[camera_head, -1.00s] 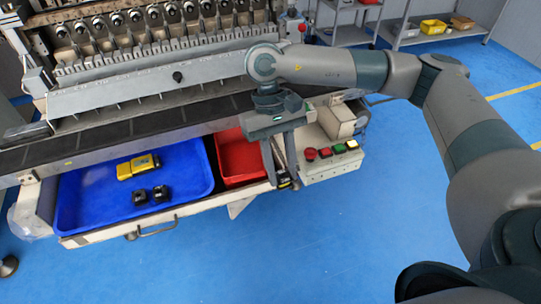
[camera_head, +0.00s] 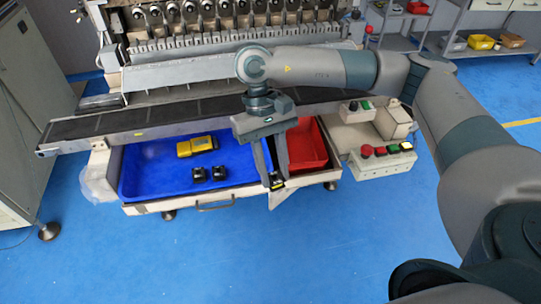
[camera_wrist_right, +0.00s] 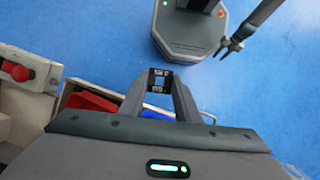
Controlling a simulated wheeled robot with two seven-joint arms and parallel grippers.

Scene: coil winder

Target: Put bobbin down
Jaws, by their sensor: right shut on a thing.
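My right gripper (camera_head: 275,184) is shut on a small black bobbin (camera_wrist_right: 160,80), seen between its fingertips in the right wrist view. In the head view the held bobbin (camera_head: 276,184) hangs near the drawer's front edge, by the gap between the blue tray (camera_head: 140,182) and the red bin (camera_head: 308,150). Two other black bobbins (camera_head: 208,174) stand side by side in the blue tray, left of the gripper. My left gripper (camera_wrist_right: 230,48) shows small in the right wrist view with its fingers apart; it is outside the head view.
A yellow device (camera_head: 197,146) lies in the blue tray behind the two bobbins. The drawer's front wall (camera_head: 170,206) has a handle. A control box with buttons (camera_head: 385,165) stands right of the red bin. The winding machine rises behind. The tray's left part is bare.

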